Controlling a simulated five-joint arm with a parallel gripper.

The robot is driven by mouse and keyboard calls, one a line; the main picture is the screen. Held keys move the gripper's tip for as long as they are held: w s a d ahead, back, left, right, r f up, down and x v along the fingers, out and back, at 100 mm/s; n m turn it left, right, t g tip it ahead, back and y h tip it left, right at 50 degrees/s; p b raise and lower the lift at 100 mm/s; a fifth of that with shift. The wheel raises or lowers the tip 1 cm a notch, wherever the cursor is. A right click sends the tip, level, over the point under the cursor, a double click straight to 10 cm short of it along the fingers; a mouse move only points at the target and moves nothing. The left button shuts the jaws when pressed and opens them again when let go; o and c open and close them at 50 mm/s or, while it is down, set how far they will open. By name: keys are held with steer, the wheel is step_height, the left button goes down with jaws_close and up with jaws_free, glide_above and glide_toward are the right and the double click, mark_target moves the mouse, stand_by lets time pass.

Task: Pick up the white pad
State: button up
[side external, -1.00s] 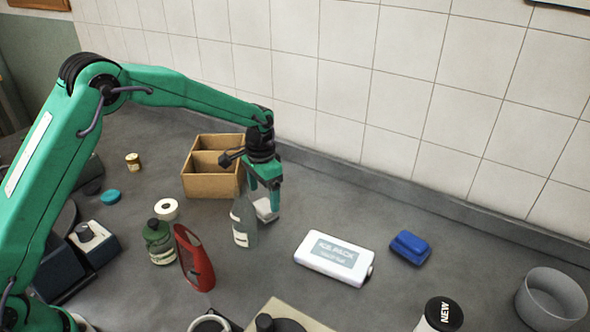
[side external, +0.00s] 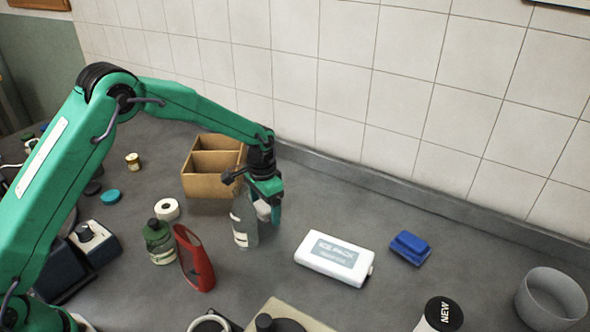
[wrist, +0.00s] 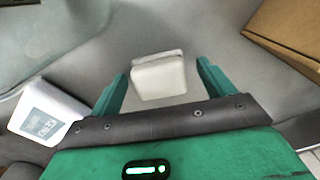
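The white pad (wrist: 158,78) is a small rounded white block. In the wrist view it shows between the two green fingers of my gripper (wrist: 163,67), with a visible gap on each side. In the side external view my gripper (side external: 268,203) points down over the pad (side external: 263,211), which is partly hidden by a finger and the clear bottle. The gripper is open and empty. I cannot tell how far the fingertips are above the counter.
A clear bottle (side external: 241,225) stands close on the left of my gripper. A cardboard divider box (side external: 208,188) is behind it. A red bottle (side external: 197,262) and green bottle (side external: 157,243) stand in front left.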

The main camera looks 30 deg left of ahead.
mark_target(265, 204)
steer(key=c, duration=1)
steer(key=shift+r, duration=0.15)
steer(key=shift+r, duration=4.9)
